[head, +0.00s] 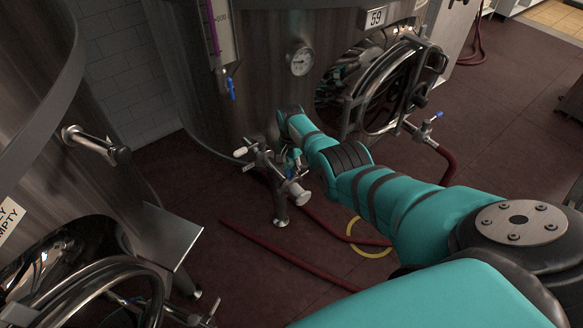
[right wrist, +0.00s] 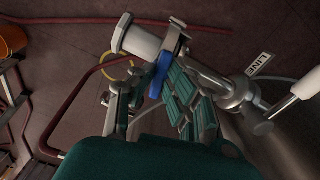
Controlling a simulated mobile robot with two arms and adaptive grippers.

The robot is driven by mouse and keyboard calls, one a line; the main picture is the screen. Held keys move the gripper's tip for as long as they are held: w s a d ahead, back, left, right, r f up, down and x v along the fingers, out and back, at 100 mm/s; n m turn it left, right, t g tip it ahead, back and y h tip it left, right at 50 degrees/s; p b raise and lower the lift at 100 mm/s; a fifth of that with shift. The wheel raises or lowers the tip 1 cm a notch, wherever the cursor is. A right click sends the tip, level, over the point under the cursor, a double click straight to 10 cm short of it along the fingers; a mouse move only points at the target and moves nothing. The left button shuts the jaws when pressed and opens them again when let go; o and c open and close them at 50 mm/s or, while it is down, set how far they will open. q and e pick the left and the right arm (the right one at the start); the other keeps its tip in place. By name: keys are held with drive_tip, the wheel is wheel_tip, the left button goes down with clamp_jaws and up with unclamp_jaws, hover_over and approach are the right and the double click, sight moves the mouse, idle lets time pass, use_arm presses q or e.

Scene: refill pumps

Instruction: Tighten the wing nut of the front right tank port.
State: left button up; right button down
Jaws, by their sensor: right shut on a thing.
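In the head view my right gripper (head: 293,160) is at the metal tank port (head: 268,163) in front of the tank, and my teal arm hides part of it. In the right wrist view the same gripper (right wrist: 154,92) is shut on the blue wing nut (right wrist: 158,78), with the ribbed teal finger pads at its right. The wing nut sits on a metal clamp (right wrist: 176,45) around the port's pipe joint. A pale end cap (right wrist: 137,43) is beside the clamp. The gripper's own fingers partly hide the wing nut. My left gripper is not in view.
A large steel tank (head: 265,75) with a dial gauge (head: 300,61) stands behind the port. Its round hatch (head: 385,90) is at the right. Another tank (head: 30,110) fills the left. Red hoses (head: 275,250) and a yellow ring (head: 371,251) lie on the floor.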

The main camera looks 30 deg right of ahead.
sight(291, 169)
drive_tip(key=shift+w+r, duration=0.1)
idle(0.4)
drive_tip(key=c, duration=1.4)
unclamp_jaws()
drive_tip(key=shift+o, duration=0.2)
wheel_tip(291, 169, up, 12)
drive_tip(key=shift+a, duration=0.1)
